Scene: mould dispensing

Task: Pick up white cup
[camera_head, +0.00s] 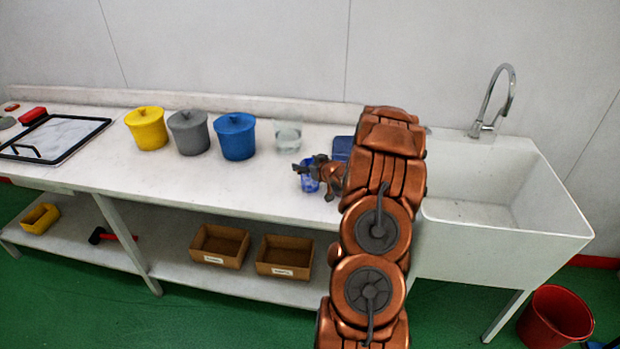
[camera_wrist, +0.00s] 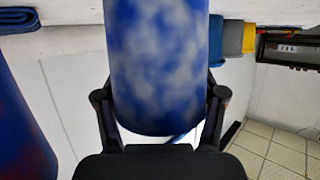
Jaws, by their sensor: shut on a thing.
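My gripper (camera_head: 306,172) is shut on a blue mottled cup (camera_head: 310,185) at the front part of the white counter, left of the sink. In the wrist view the blue cup (camera_wrist: 156,65) fills the middle, between the two dark fingers (camera_wrist: 160,112). In the head view the gripper hides much of the cup, and I cannot tell whether its base touches the counter. I make out no white cup in either view. A clear beaker with liquid (camera_head: 288,138) stands behind the gripper.
Yellow (camera_head: 147,130), grey (camera_head: 188,133) and blue (camera_head: 236,138) lidded pots stand to the left on the counter (camera_head: 220,178). A dark blue object (camera_head: 342,147) lies close behind my arm. The sink (camera_head: 470,212) and tap (camera_head: 492,100) are to the right. The counter's front middle is clear.

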